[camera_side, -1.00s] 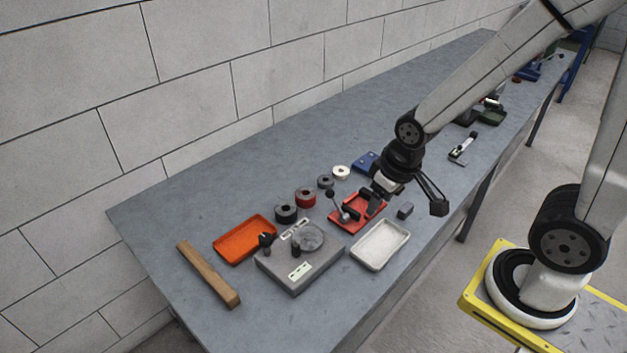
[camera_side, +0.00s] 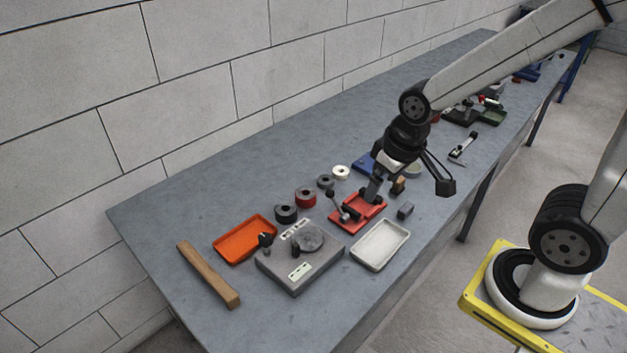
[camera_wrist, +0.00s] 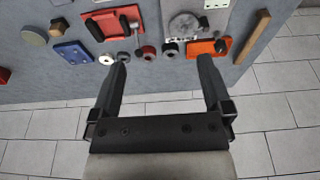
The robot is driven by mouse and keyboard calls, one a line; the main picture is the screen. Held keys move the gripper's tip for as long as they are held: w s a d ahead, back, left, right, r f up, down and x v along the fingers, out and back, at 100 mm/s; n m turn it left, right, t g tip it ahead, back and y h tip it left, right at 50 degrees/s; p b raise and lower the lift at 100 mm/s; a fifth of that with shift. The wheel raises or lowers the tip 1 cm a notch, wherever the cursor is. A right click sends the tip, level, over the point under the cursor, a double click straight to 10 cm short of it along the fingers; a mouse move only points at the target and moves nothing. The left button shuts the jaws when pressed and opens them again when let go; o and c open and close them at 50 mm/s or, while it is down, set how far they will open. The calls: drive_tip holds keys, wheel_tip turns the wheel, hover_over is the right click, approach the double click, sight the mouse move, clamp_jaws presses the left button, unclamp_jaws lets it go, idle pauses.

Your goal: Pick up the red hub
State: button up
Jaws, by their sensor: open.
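The red hub (camera_side: 306,197) is a short round piece with a dark bore. It stands on the grey bench between a black hub (camera_side: 286,213) and a dark grey hub (camera_side: 325,181). In the wrist view the red hub (camera_wrist: 149,52) shows near the top middle, beyond my fingertips. My gripper (camera_side: 373,190) is over the area of the red fixture (camera_side: 358,213), to the right of the red hub and apart from it. In the wrist view my gripper (camera_wrist: 163,58) has its two fingers wide apart with nothing held between them.
A white ring (camera_side: 341,172) stands behind the dark grey hub. An orange tray (camera_side: 245,239), a grey machine block (camera_side: 299,258), a white tray (camera_side: 380,244) and a wooden bar (camera_side: 208,274) lie nearer the front. The bench along the wall is clear.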

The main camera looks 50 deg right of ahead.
drive_tip(key=w+d+m+t+y, duration=0.2)
drive_tip(key=w+d+m+y, duration=0.45)
drive_tip(key=w+m, duration=0.55)
drive_tip(key=w+d+m+t+y, duration=0.2)
drive_tip(key=w+d+m+y, duration=0.3)
drive_tip(key=w+d+m, duration=0.5)
drive_tip(key=m, duration=0.2)
approach(301, 196)
drive_tip(key=shift+w+d+r, duration=0.2)
drive_tip(key=shift+w+d, duration=0.1)
drive_tip(key=shift+d, duration=0.15)
drive_tip(key=shift+f, duration=0.55)
drive_tip(key=shift+x, duration=1.3)
drive_tip(key=shift+a, duration=0.1)
drive_tip(key=shift+x, duration=2.55)
drive_tip(key=shift+f, duration=0.1)
